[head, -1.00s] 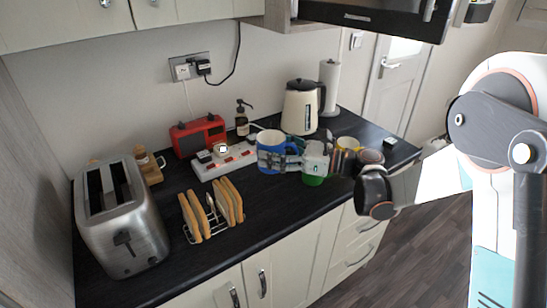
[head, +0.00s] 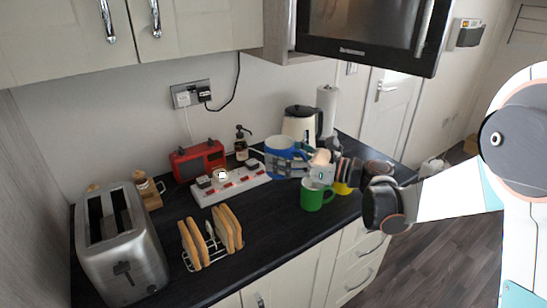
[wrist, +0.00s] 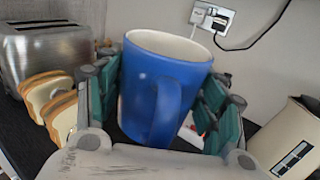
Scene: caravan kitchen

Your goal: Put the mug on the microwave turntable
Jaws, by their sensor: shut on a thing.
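The blue mug (head: 284,146) has a white inside and is upright in my gripper (head: 292,166). It appears to be held above the counter, beside the kettle. In the wrist view the mug (wrist: 160,85) fills the middle, with its handle towards the camera. The green-padded fingers of my gripper (wrist: 160,105) are shut on its two sides.
A green mug (head: 312,197), a yellow mug (head: 342,188) and a cream kettle (head: 298,126) stand near my gripper. A power strip (head: 230,184), red radio (head: 198,160), toast rack (head: 208,245) and toaster (head: 120,245) are to the left.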

